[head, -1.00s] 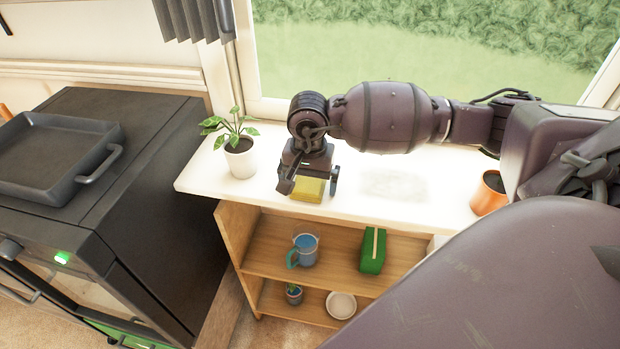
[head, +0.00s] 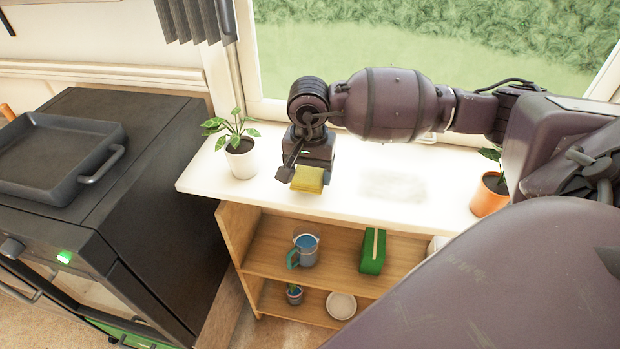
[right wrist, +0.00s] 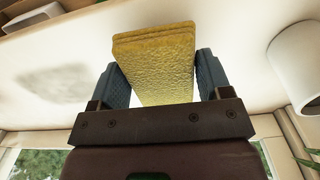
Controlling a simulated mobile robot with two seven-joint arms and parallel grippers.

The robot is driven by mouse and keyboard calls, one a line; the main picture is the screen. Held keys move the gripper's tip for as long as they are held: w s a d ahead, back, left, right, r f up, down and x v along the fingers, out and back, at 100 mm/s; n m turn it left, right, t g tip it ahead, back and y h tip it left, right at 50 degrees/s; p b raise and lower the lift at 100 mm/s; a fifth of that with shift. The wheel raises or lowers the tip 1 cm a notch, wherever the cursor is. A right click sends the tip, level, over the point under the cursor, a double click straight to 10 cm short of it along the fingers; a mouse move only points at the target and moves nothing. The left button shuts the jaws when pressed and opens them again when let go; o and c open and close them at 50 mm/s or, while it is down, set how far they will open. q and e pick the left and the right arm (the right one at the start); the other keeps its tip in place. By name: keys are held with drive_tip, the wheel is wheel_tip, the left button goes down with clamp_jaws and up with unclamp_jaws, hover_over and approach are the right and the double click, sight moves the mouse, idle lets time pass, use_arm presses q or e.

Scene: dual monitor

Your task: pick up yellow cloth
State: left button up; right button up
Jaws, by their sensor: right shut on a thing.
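The yellow cloth (head: 308,179) is a small, thick, folded-looking block in my right gripper (head: 304,172), above the white shelf top. In the right wrist view the cloth (right wrist: 155,62) sits between the two dark fingers of the right gripper (right wrist: 156,75), which is shut on it. Its far end sticks out past the fingertips. Whether its underside touches the shelf top is hard to tell. My left gripper is not in view.
The white shelf top (head: 340,195) has a grey smudge (head: 393,186). A white potted plant (head: 241,160) stands left of the gripper, an orange pot (head: 489,196) to the right. Below are a blue jug (head: 305,250) and a green box (head: 373,251). A black stove with a tray (head: 60,150) is at left.

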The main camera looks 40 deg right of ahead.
sight(309, 171)
wheel_tip(309, 171, up, 17)
drive_tip(key=p, duration=0.1)
idle(0.3)
